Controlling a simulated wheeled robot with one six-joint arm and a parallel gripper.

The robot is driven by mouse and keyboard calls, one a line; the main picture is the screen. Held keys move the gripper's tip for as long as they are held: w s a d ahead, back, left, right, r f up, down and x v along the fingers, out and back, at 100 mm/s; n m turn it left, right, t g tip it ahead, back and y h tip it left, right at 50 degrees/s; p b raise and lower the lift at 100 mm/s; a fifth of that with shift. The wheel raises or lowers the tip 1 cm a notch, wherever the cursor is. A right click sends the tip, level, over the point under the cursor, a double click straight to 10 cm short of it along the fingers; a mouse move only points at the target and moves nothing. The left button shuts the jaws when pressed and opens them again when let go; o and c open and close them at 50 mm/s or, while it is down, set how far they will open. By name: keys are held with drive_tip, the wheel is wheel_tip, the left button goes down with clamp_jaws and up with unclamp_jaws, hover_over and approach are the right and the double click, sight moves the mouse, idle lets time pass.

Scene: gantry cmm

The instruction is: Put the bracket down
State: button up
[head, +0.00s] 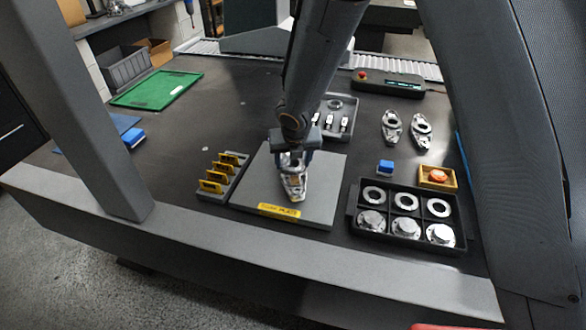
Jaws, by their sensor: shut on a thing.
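My gripper (293,150) is shut on a silvery metal bracket (295,186) over the grey plate (325,203) with a yellow label. The bracket's narrow end points toward the front of the table. I cannot tell from this view whether the bracket touches the plate or hangs just above it. My gripper and arm hide the bracket's far end. Two similar brackets, a left one (391,127) and a right one (421,131), lie on the dark table at the right.
A rack of yellow pieces (201,192) stands left of the plate. A black tray (352,222) of rings and round metal parts is at right, near a blue block (385,167) and a small wooden box (452,184). A grey tray (352,103) sits behind.

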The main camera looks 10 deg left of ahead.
drive_tip(key=shift+f+b, duration=0.45)
drive_tip(key=shift+f, duration=0.55)
drive_tip(key=shift+f, duration=0.1)
drive_tip(key=o, duration=1.5)
drive_tip(key=p+v, duration=0.4)
drive_tip(key=v, duration=0.8)
drive_tip(key=shift+s, duration=0.1)
